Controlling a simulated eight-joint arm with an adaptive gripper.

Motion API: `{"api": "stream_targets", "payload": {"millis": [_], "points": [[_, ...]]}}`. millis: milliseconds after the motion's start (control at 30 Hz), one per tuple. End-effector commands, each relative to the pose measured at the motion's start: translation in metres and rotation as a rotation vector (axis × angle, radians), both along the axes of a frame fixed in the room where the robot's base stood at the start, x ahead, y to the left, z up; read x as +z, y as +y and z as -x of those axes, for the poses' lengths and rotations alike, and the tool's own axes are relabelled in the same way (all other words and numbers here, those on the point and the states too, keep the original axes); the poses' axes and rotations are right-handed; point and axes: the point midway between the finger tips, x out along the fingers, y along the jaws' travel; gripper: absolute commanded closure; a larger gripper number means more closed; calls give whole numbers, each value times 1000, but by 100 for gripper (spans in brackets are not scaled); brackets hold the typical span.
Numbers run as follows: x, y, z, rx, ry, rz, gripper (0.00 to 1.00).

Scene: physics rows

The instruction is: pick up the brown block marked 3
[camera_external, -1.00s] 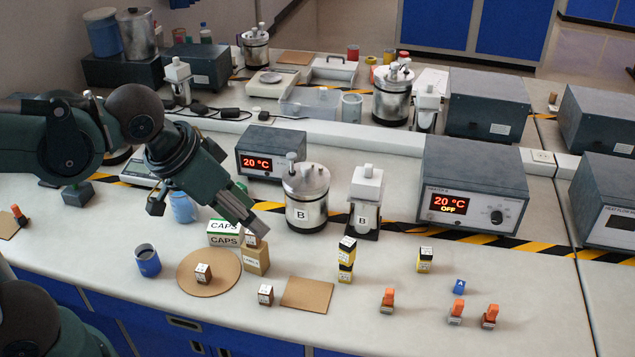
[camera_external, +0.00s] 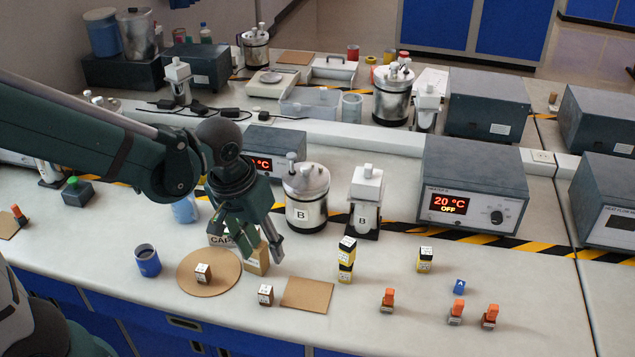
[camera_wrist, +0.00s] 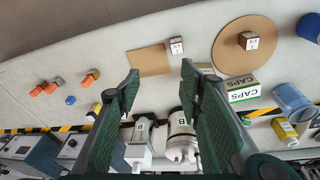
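Brown blocks with white marked faces are in view; the marks are too small to read, so I cannot tell which is the 3. One brown block (camera_external: 203,272) sits on the round cork mat (camera_external: 226,283) and shows in the wrist view (camera_wrist: 248,40). Another brown block (camera_external: 265,294) stands on the bench left of the square cork mat (camera_external: 307,294), also in the wrist view (camera_wrist: 176,45). A third, seen earlier on the tan box (camera_external: 257,262), is now hidden behind my gripper. My gripper (camera_external: 262,250) is open and points down near that box; its fingers (camera_wrist: 160,75) are apart with nothing between them.
A CAPS box (camera_wrist: 243,92) stands beside the tan box. A blue cup (camera_external: 147,261) is left of the round mat. Metal vessel B (camera_external: 306,200) is close behind my gripper.

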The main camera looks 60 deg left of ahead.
Motion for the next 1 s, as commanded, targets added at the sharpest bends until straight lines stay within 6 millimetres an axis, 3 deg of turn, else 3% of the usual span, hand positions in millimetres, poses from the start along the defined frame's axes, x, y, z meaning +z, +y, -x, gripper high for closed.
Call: {"api": "stream_targets", "payload": {"millis": [600,800,1000], "points": [[-102,27,-9,227,170,47,63],[-118,31,-9,264,198,52,63],[-121,32,-8,272,205,53,63]]}}
